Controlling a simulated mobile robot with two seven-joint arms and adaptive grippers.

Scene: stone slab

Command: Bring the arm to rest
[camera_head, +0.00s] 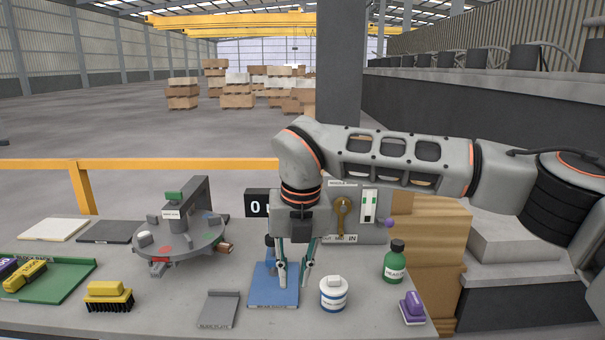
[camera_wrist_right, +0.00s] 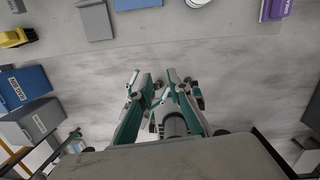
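My right gripper (camera_head: 294,277) points down over the blue mat (camera_head: 262,296) at the middle of the slab. Its two fingers are apart and I see nothing between them. The right wrist view also shows the gripper (camera_wrist_right: 155,82) with a gap between the fingertips and bare grey surface beyond. My right arm (camera_head: 405,160) comes in from the right and bends down at the wrist, partly hiding the panel behind. I cannot tell how high the fingertips are above the mat. My left gripper is not in view.
On the slab (camera_head: 370,315) stand a white jar (camera_head: 333,295), a green bottle (camera_head: 394,264), a purple-handled item (camera_head: 412,308), a grey plate (camera_head: 218,310), a yellow brush (camera_head: 109,294) and a round turntable (camera_head: 180,240). A grey panel with a lever (camera_head: 342,217) stands behind the gripper.

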